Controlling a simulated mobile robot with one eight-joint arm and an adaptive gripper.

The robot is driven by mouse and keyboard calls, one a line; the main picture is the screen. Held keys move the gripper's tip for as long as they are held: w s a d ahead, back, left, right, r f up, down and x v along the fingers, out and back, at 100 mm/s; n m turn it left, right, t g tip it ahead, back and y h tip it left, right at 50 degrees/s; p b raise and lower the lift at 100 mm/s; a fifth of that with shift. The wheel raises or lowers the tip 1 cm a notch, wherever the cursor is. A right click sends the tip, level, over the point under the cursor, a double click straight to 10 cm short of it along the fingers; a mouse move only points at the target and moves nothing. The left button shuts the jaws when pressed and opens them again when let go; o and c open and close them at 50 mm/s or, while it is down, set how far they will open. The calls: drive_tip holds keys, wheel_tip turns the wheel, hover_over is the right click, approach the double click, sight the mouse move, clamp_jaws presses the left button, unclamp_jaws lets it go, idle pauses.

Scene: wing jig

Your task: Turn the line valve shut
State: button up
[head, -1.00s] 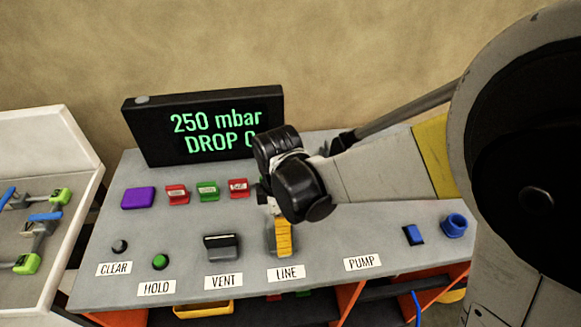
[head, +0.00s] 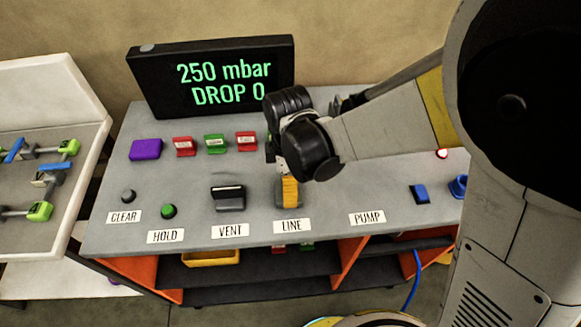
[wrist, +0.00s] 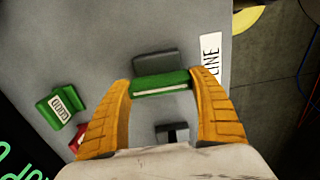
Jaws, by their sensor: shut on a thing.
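The line valve shows in the wrist view as a green handle (wrist: 160,84) with a white stripe, next to a grey block (wrist: 155,64). My gripper (wrist: 163,95) has its orange fingers shut on the green handle, one at each end. In the wrist view the handle runs crosswise from finger to finger. The LINE label (head: 292,226) lies in front of the valve in the head view. There, my gripper (head: 288,192) and wrist hide most of the valve.
The display (head: 212,82) reads 250 mbar, DROP 0. The dark VENT handle (head: 229,193) stands close left of my gripper. A green button (head: 169,211), a black button (head: 128,196) and a blue switch (head: 419,194) are on the panel. A tray of parts (head: 50,225) stands left.

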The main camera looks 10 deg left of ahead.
drive_tip(key=shift+m, duration=0.4)
drive_tip(key=m, duration=0.3)
drive_tip(key=shift+m+b, duration=0.4)
drive_tip(key=m, duration=0.4)
drive_tip(key=shift+m, duration=0.3)
drive_tip(key=m+b, duration=0.1)
drive_tip(key=m, duration=0.7)
drive_tip(key=shift+m, duration=0.4)
drive_tip(key=o, duration=1.2)
drive_tip(key=shift+r, duration=0.1)
wheel_tip(320, 180, up, 12)
